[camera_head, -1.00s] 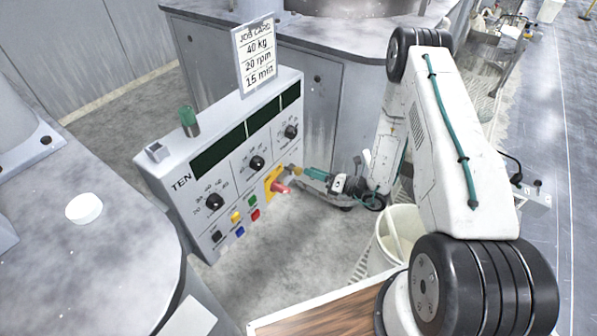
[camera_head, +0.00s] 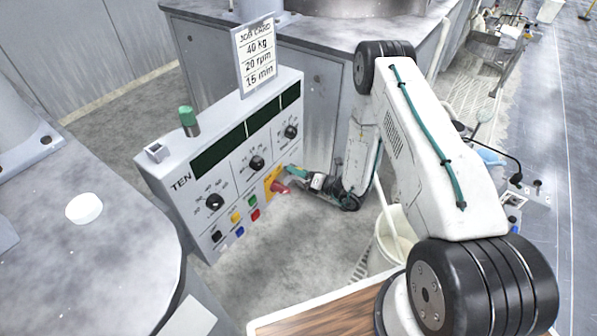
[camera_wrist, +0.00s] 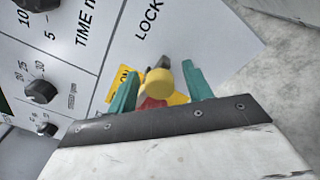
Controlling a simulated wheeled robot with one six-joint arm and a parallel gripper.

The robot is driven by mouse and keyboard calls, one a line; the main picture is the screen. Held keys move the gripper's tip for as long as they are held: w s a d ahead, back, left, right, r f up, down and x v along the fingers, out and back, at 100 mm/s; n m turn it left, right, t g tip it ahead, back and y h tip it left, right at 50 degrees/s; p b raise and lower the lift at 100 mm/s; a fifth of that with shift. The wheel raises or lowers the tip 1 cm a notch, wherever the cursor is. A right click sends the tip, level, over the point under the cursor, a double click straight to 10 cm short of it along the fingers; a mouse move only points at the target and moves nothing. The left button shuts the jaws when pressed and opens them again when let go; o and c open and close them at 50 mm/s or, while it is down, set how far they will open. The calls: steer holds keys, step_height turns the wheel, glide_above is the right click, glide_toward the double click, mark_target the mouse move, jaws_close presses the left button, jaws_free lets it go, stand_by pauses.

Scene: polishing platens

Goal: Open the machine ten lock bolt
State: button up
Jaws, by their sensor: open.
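Machine ten's grey control panel (camera_head: 165,180), marked TEN, stands left of my arm. In the wrist view, the lock bolt (camera_wrist: 158,82) shows a round yellow knob with a grey part behind it, below the word LOCK. My gripper (camera_wrist: 160,83) is open, with one teal finger on each side of the yellow knob; I cannot tell whether either touches it. In the head view, my gripper (camera_head: 290,173) is at the panel's lower right and hides the knob. A red handle (camera_head: 279,187) on a yellow plate sits just beside it, partly covered in the wrist view (camera_wrist: 151,103).
The panel carries black dials (camera_head: 257,163), coloured buttons (camera_head: 255,215), a green lamp (camera_head: 188,120) and a job card (camera_head: 256,55). A white bucket (camera_head: 385,250) stands below my arm. A round white piece (camera_head: 84,208) lies on the left platen. Floor before the panel is clear.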

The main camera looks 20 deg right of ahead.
steer(key=shift+c, duration=0.2)
jaws_close()
steer(key=w+d, duration=0.1)
steer(key=d, duration=0.1)
steer(key=w+d, duration=0.1)
steer(key=shift+w+d, duration=0.3)
steer(key=shift+d, duration=0.05)
steer(key=shift+o, duration=0.2)
jaws_free()
glide_toward(294, 159)
steer(key=v, duration=0.2)
steer(key=shift+s+d, duration=0.15)
steer(key=shift+d, duration=0.15)
steer(key=shift+f, duration=0.1)
